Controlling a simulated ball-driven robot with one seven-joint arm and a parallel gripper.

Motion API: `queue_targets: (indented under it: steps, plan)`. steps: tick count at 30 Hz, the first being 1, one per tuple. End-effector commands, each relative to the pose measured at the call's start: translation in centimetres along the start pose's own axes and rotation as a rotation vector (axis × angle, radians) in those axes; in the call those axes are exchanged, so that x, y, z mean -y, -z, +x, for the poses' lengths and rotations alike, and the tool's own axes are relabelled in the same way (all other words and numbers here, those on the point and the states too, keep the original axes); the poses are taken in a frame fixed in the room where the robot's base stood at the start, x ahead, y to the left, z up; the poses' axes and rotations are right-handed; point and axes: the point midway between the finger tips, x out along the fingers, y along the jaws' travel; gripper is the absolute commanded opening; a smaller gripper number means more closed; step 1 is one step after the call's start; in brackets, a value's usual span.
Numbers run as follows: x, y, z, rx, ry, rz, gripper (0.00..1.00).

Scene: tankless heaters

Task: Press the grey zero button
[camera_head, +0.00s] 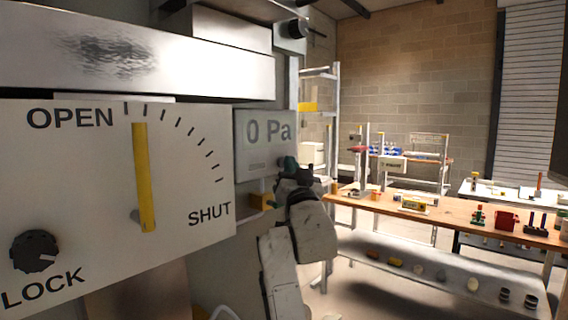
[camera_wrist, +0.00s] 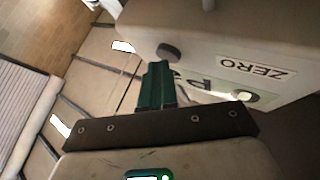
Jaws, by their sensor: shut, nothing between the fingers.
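The gauge box (camera_head: 250,135) shows "0 Pa" in the head view, with a small label low on its face. In the wrist view, the box (camera_wrist: 225,35) has a "ZERO" label (camera_wrist: 256,68) that appears upside down. A dark grey round button (camera_wrist: 169,51) sticks out beside that label. My gripper (camera_wrist: 158,68) is shut and empty, its green fingertips close to the button. Whether they touch it I cannot tell. In the head view my gripper (camera_head: 287,163) is at the lower right of the box face and hides the button.
A large panel (camera_head: 85,180) marked OPEN, SHUT and LOCK, with a yellow lever (camera_head: 145,178) and black knob (camera_head: 35,251), stands to the left. A yellow part (camera_head: 262,201) sits below the gauge box. A workbench (camera_head: 460,211) with several items stands at the right.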

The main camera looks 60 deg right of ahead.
Motion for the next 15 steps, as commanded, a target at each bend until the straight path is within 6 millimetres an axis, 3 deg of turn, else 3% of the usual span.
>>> queue_targets:
  steps: [15]
  plan:
    - [-0.49, 0.51, -0.68, 0.001, 0.0, 0.0, 0.0]
